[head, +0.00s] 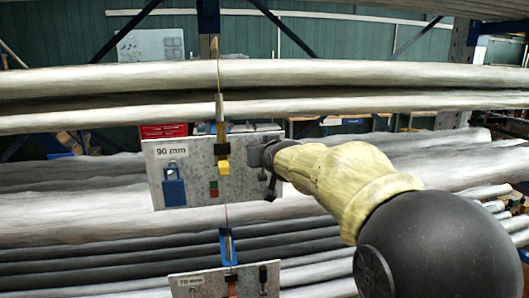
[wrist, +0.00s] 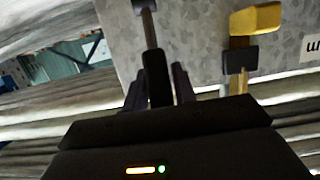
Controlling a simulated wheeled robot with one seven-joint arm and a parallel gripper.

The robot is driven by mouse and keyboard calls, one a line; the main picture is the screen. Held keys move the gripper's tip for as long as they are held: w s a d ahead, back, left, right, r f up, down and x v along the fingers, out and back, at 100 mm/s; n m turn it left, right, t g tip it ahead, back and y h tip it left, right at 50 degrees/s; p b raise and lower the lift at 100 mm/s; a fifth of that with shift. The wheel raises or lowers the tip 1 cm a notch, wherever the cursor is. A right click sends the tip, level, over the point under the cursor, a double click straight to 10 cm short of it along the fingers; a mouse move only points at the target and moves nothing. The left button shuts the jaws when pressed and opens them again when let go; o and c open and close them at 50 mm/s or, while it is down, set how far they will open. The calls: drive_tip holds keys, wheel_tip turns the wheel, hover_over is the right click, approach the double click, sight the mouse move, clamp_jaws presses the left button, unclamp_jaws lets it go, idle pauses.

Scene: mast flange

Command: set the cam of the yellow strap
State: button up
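A grey plate (head: 230,190) marked "90 mm" hangs against the long pale rolls. A strap (head: 219,105) runs down to it, ending at a dark buckle and a yellow cam piece (head: 223,168). The yellow piece also shows in the wrist view (wrist: 256,18), with the black buckle (wrist: 240,61) beside it. My gripper (head: 268,158) is at the plate's right side, right of the yellow piece. In the wrist view my fingers (wrist: 159,86) flank a black handle (wrist: 156,75) on a metal rod (wrist: 149,28). Whether they press on it cannot be told.
A blue padlock (head: 174,188) and a small red and green marker (head: 213,188) are on the plate's left and middle. A second grey plate (head: 205,281) hangs below. Long wrapped rolls (head: 330,75) lie above and behind on a rack with blue braces.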

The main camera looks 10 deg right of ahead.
drive_tip(key=shift+o, duration=1.4)
drive_tip(key=shift+s+d+b, duration=0.15)
drive_tip(key=shift+s+b, duration=0.4)
drive_tip(key=b+v, duration=1.2)
drive_tip(key=v, duration=0.4)
drive_tip(key=shift+s+r, duration=0.1)
drive_tip(key=shift+r, duration=0.05)
